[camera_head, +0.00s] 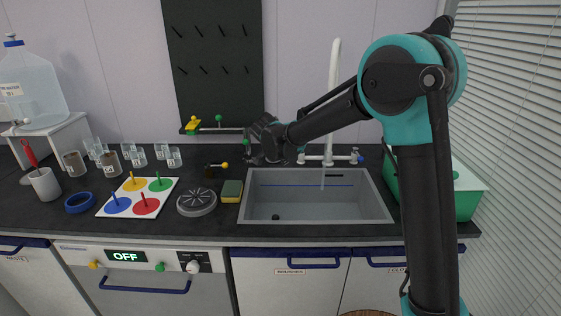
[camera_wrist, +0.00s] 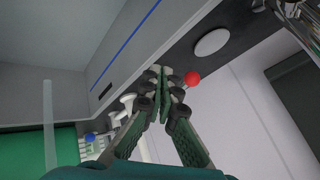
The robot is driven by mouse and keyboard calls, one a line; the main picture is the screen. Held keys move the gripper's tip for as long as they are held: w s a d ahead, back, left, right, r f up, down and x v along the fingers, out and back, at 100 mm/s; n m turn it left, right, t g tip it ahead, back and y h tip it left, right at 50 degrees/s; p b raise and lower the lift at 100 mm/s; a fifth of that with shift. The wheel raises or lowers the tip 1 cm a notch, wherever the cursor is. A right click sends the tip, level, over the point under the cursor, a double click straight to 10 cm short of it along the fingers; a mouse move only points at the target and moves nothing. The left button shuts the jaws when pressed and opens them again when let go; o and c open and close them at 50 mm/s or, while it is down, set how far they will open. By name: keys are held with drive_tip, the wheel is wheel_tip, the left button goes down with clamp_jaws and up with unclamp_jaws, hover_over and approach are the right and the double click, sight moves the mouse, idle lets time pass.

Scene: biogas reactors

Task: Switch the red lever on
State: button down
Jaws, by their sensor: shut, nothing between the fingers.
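The red lever's round red knob (camera_wrist: 192,77) shows in the wrist view, just right of my fingertips. Its thin stem is partly hidden behind the fingers, and I cannot tell whether they touch it. In the head view the red lever does not show clearly; my gripper and wrist cover that part of the wall. My gripper (camera_wrist: 158,72) is shut and empty, fingertips together. In the head view my gripper (camera_head: 250,152) is at the back of the counter, left of the tap and by the wall ledge.
A yellow-knobbed lever (camera_head: 193,120) and a green-knobbed lever (camera_head: 219,118) stand on the ledge. The grey sink (camera_head: 315,214) and white tap (camera_head: 331,120) are to the right.

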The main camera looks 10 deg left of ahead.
drive_tip(key=v, duration=0.8)
drive_tip(key=shift+a+r, duration=0.25)
drive_tip(key=shift+s, duration=0.15)
